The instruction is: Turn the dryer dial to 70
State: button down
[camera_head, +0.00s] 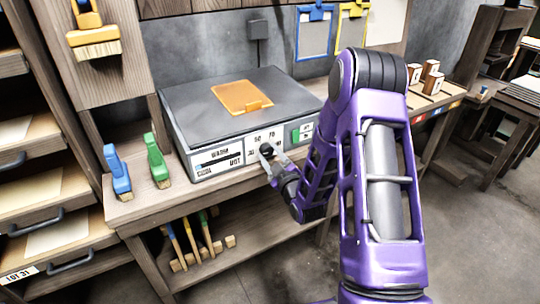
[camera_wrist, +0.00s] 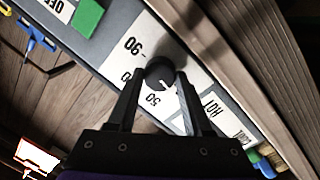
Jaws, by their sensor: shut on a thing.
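The dryer (camera_head: 241,107) is a grey box on the bench with a dark lid. Its white front panel (camera_wrist: 137,45) carries printed numbers; 50 and 90 are readable in the wrist view, and another number is partly covered. The round black dial (camera_wrist: 158,68) sits on this panel, with a small white mark on its face. The mark appears to lie toward the 50 side, but I cannot read its exact setting. My gripper (camera_wrist: 161,78) is shut on the dial, one finger on each side. In the head view my gripper (camera_head: 269,157) partly hides the dial.
An orange item (camera_head: 242,96) lies on the dryer lid. A green switch (camera_head: 301,134) is right of the dial. Blue (camera_head: 118,172) and green (camera_head: 156,161) brushes stand left of the dryer. The wooden bench edge (camera_wrist: 243,60) runs close beside the panel.

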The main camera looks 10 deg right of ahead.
jog(key=m, duration=0.5)
jog(key=shift+d+r+m+g, duration=0.1)
jog(key=shift+m+g, duration=0.2)
jog(key=shift+m, duration=0.1)
jog(key=m, duration=0.5)
jog(key=shift+d+g+y, duration=0.1)
jog(key=shift+g+y, duration=0.2)
jog(key=m, duration=0.5)
jog(key=shift+y, duration=0.4)
jog(key=m+p, duration=0.1)
jog(key=m, duration=0.3)
jog(key=shift+m+g+y, duration=0.3)
jog(key=shift+m+y, duration=0.1)
jog(key=shift+c, duration=1.6)
grip_release()
